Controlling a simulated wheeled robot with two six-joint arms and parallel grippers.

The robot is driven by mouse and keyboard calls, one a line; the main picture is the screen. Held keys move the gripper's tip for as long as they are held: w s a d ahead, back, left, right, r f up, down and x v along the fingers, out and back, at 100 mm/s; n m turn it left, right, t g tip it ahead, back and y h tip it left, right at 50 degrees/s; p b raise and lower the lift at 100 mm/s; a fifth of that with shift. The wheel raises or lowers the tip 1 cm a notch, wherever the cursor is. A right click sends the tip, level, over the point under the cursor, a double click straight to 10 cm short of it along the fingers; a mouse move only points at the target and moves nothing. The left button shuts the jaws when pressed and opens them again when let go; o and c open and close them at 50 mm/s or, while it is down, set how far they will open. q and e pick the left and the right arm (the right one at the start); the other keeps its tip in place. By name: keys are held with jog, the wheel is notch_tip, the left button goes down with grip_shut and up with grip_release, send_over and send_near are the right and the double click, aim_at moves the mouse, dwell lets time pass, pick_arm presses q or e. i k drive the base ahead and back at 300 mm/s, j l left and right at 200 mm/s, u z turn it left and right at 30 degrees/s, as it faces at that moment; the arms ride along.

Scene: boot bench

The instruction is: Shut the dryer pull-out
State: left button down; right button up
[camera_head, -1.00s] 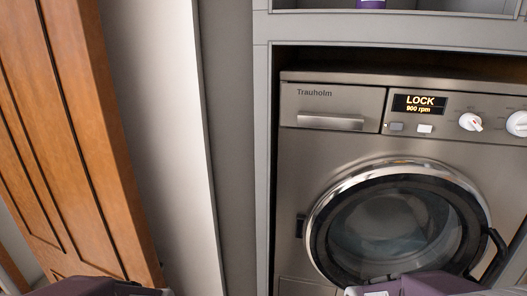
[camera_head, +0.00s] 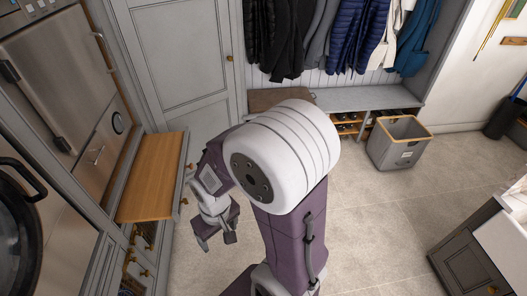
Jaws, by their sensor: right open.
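The pull-out (camera_head: 152,178), a light wooden board with a grey front edge and small brass knobs, sticks out from the grey cabinet at the left. My right gripper (camera_head: 217,238) is open and empty, with its two fingers apart and pointing down. It is to the right of and lower in the picture than the board's front, and looks apart from it. My white and purple right arm (camera_head: 285,160) fills the middle of the view and hides some floor. My left gripper is not in view.
Steel appliances (camera_head: 60,80) line the left wall, with a black round door (camera_head: 20,230) at lower left. Coats (camera_head: 340,35) hang above a grey bench (camera_head: 370,98). A grey bin (camera_head: 397,145) stands before it. A grey cabinet (camera_head: 470,255) is at lower right. The tiled floor (camera_head: 375,220) between is clear.

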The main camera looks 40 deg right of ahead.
aim_at(153, 190)
jog(key=z, duration=0.75)
jog(key=i+l, duration=0.2)
jog(key=i, duration=0.35)
jog(key=i+l+u, duration=0.1)
jog(key=i+l, duration=0.15)
jog(key=i, duration=0.25)
